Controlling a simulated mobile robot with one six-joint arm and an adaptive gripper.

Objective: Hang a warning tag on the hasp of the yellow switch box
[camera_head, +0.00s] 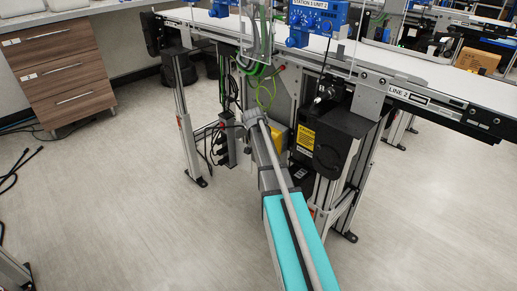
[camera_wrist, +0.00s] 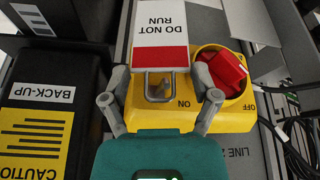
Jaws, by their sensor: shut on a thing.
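The yellow switch box (camera_wrist: 140,118) fills the middle of the wrist view, with a red knob (camera_wrist: 228,72) on its right between ON and OFF marks. A grey metal loop (camera_wrist: 147,86), apparently the hasp, stands at its middle. The white and red warning tag (camera_wrist: 160,55), reading DO NOT RUN upside down, lies just above this loop. My gripper (camera_wrist: 161,75) has a finger at each side of the tag and is shut on it. Whether the tag is around the loop or only against it I cannot tell. In the head view my gripper (camera_head: 254,117) partly hides the box.
A black BACK-UP box (camera_wrist: 45,130) with a yellow caution label stands close to the left in the wrist view. Black cables (camera_wrist: 290,135) run at the right.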

